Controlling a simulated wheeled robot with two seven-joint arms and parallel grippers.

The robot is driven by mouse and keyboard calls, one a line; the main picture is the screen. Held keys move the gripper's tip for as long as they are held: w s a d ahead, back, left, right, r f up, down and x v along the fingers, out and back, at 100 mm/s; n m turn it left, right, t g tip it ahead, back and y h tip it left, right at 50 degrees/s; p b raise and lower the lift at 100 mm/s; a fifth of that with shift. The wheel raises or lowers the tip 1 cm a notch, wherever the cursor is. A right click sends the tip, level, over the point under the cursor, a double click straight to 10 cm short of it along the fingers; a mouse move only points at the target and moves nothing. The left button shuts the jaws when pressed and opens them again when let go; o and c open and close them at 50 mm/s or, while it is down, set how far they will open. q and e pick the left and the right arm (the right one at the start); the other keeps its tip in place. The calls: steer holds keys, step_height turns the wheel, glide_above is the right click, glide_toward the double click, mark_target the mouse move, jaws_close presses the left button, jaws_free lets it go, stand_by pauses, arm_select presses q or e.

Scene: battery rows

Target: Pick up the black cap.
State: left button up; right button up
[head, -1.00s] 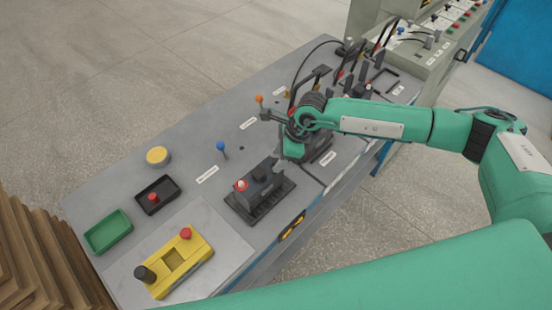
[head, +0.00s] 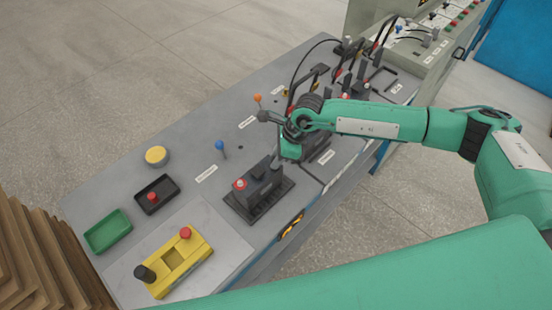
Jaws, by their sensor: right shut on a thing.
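A dark battery (head: 262,193) stands in a black tray near the front edge of the bench. A red cap (head: 240,184) sits on its left end. The black cap (head: 257,171) is at the battery's right end, beside my right gripper's fingers. My right gripper (head: 276,166) points down there and is shut on the black cap; its fingertips are small and partly hidden, so whether the cap is clear of the battery is hard to tell. My left gripper is not in view.
A yellow holder (head: 163,283) with a black and a red knob lies at front left. A green tray (head: 92,238), a black tray with a red piece (head: 168,205) and a yellow round (head: 156,155) are to the left. Blue (head: 219,146) and orange (head: 257,98) levers stand behind.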

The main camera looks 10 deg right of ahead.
steer(key=shift+w+r, duration=0.1)
steer(key=shift+r, duration=0.35)
step_height(320, 180, up, 18)
steer(key=b, duration=0.5)
steer(key=shift+b, duration=0.4)
steer(key=shift+r, duration=0.6)
steer(key=shift+o, duration=0.9)
steer(key=shift+c, duration=0.9)
steer(key=shift+r, duration=0.55)
steer(key=shift+r, duration=0.1)
